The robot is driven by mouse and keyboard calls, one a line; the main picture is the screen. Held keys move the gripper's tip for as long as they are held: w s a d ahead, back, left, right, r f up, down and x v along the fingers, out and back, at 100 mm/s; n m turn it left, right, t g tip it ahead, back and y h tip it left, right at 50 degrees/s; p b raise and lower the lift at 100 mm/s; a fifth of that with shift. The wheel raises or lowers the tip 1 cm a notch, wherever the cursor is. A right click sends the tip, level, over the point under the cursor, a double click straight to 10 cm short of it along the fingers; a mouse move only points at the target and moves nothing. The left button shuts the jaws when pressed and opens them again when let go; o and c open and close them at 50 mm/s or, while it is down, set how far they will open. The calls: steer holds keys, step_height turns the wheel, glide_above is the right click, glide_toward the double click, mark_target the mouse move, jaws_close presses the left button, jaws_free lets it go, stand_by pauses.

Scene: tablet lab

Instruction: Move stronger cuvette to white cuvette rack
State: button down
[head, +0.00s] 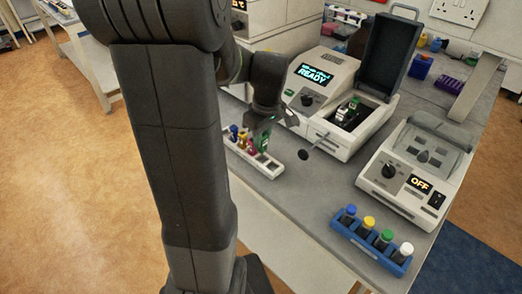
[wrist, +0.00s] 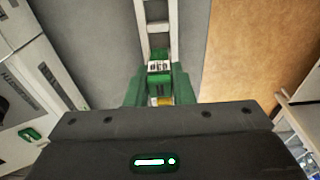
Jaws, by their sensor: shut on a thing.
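The white cuvette rack (head: 272,169) stands near the left edge of the bench, with several coloured cuvettes (head: 242,138) in its far-left slots. Empty slots show at its near-right end. My gripper (head: 264,126) is over the rack, shut on a cuvette. In the wrist view, the cuvette (wrist: 159,67) has a white, dark-marked top and sits between the green fingers (wrist: 158,88), with some yellow below it. The white rack (wrist: 143,12) runs straight ahead of it there. I cannot tell whether the cuvette's lower end is inside a slot.
A photometer (head: 309,100) reading READY stands behind, its dark lid (head: 387,55) raised and a cuvette-like item (head: 347,114) in its well. A device reading OFF (head: 405,180) stands right. A blue rack (head: 371,248) of capped bottles is at the front edge.

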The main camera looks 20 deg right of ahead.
mark_target(262, 148)
steer(key=shift+f, duration=2.15)
steer(key=shift+f, duration=0.25)
steer(key=c, duration=1.3)
jaws_free()
steer(key=shift+r, duration=0.1)
steer(key=shift+o, duration=0.2)
steer(key=shift+r, duration=0.1)
step_height(262, 148, up, 12)
steer(key=s, duration=0.1)
steer(key=shift+s+d, duration=0.2)
steer(key=shift+d, duration=0.05)
